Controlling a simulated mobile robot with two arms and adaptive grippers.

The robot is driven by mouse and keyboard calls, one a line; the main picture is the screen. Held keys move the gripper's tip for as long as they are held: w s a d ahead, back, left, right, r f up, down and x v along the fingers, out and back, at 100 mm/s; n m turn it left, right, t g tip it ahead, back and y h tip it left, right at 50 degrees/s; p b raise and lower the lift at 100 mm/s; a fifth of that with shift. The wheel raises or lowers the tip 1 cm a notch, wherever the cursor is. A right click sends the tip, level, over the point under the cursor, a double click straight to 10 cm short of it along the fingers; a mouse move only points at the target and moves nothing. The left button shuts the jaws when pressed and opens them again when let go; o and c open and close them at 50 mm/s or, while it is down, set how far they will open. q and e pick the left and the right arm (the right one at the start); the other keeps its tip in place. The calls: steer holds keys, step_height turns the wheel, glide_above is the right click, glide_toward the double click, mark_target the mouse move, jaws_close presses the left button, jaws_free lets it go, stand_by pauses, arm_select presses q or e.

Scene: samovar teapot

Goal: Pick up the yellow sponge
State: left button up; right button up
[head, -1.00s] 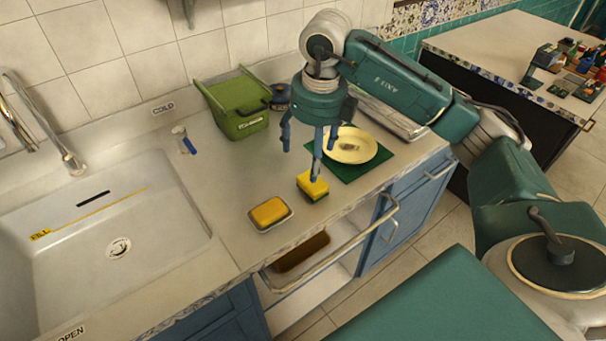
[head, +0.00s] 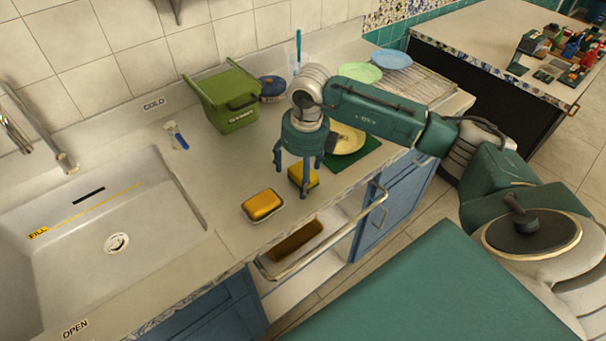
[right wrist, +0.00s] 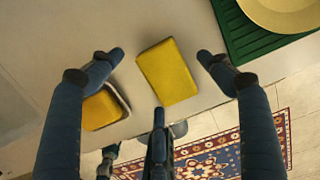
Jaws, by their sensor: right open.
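The yellow sponge (head: 297,173) lies on the counter near its front edge, partly hidden by a finger of my right gripper (head: 297,172) in the head view. In the right wrist view the sponge (right wrist: 167,72) lies between the spread fingers, nearer the left-right middle. My right gripper is open and empty, with its fingers pointing down around the sponge's place. I cannot tell how high the fingertips are above the counter. My left gripper is not in view.
A second yellow block (head: 262,203) sits in a small dish to the left. A yellow plate (head: 347,140) on a green mat (head: 366,152) lies behind the gripper. A green tub (head: 232,115) stands farther back.

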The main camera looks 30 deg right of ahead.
mark_target(300, 174)
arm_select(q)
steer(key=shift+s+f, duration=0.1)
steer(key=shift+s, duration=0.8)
arm_select(e)
steer(key=c, duration=1.1)
steer(key=shift+o, duration=0.2)
steer(key=shift+r, duration=0.1)
steer(key=shift+r, duration=0.6)
arm_select(q)
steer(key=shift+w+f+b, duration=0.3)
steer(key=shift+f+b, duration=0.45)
steer(key=shift+b, duration=0.05)
arm_select(e)
step_height(300, 174, up, 19)
steer(key=shift+f, duration=0.15)
